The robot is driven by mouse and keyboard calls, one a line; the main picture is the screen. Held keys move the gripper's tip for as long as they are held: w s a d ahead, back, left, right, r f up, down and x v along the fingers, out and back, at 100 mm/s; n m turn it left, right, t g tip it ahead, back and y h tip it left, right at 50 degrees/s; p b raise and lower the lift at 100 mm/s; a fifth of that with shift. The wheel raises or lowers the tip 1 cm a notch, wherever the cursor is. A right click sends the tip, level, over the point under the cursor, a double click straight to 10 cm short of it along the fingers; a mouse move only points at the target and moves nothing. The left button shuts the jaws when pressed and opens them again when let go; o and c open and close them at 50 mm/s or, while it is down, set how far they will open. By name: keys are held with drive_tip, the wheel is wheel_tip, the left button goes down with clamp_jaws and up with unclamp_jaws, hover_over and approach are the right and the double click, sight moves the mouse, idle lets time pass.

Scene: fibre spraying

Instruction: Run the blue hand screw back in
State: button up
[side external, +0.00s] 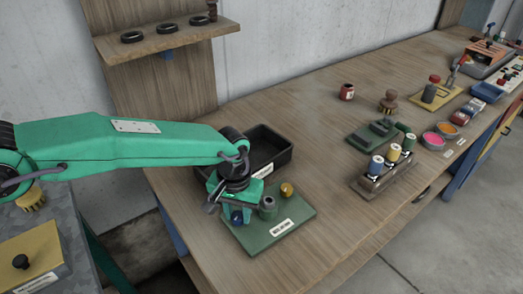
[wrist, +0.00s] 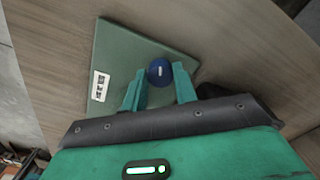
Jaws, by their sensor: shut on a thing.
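The blue hand screw (side external: 237,217) stands at the left part of a green plate (side external: 262,241) on the bench. In the wrist view the round blue head of the hand screw (wrist: 159,71) sits between the two green fingers of my gripper (wrist: 160,84), near the fingertips. My gripper (side external: 232,208) is lowered over the plate and shut on the screw head. The screw's shaft and how deep it sits are hidden.
A black tray (side external: 275,163) lies just behind the plate. A rack with several thread spools (side external: 385,175) stands to the right. A small red jar (side external: 347,92) and a brown stamp (side external: 389,102) are farther back. A shelf with black rings (side external: 165,32) hangs above. The bench is clear between plate and rack.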

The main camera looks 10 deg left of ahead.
drive_tip(key=m, duration=0.5)
drive_tip(key=shift+r+m, duration=0.1)
drive_tip(key=shift+m, duration=0.2)
drive_tip(key=m, duration=0.6)
drive_tip(key=shift+w, duration=0.1)
drive_tip(key=m, duration=0.5)
drive_tip(key=shift+m, duration=0.4)
drive_tip(key=m, duration=0.5)
drive_tip(key=shift+m, duration=0.3)
drive_tip(key=o, duration=1)
drive_tip(key=shift+c, duration=0.2)
